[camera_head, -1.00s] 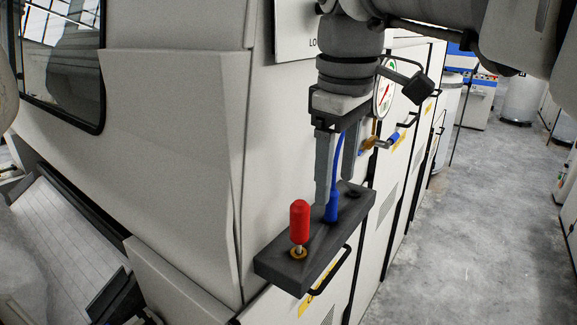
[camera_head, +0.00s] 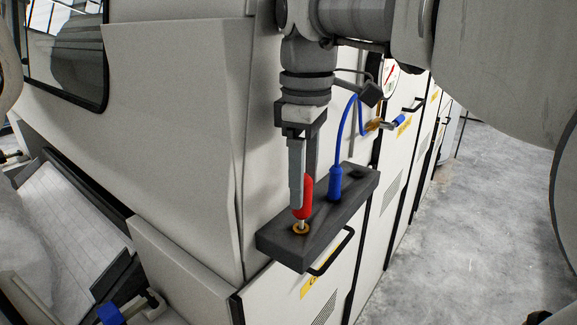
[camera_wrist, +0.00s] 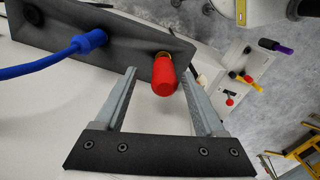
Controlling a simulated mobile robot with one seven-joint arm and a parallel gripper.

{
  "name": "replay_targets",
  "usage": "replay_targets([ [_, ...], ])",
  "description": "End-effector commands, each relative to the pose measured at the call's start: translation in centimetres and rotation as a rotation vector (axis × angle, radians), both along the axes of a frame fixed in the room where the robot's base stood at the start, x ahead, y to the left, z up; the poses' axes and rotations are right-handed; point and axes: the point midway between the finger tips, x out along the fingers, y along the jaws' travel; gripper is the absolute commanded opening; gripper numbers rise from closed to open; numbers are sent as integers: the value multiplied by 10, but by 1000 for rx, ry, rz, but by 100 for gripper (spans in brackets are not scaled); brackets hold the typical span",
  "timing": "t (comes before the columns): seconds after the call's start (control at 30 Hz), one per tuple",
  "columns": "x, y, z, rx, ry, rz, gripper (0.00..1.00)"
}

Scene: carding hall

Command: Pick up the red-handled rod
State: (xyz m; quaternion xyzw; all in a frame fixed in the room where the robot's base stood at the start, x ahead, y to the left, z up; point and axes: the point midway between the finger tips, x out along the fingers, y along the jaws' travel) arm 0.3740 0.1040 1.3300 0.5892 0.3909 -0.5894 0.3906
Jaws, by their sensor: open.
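The red-handled rod (camera_head: 305,196) stands upright in a brass-ringed hole at the near end of a dark grey holder block (camera_head: 343,219) on the machine's side. My gripper (camera_head: 303,196) points down, with its fingers at the height of the red handle. One finger partly hides the handle in the head view. In the wrist view the red handle (camera_wrist: 164,76) lies between the two open fingers, nearer their tips, with gaps on both sides. My gripper (camera_wrist: 165,80) holds nothing.
A blue plug with a blue cable (camera_head: 335,184) stands in the same block, just behind the rod. A black handle (camera_head: 333,253) sticks out below the block. The machine wall rises close on the left. The floor to the right is open.

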Motion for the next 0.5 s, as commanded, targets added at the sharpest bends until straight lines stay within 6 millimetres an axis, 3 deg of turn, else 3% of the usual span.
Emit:
replay_targets([
  [0.23, -5, 2, -36, -1, 3, -1, 72],
  [0.5, -5, 2, -44, 0, 0, 0, 72],
])
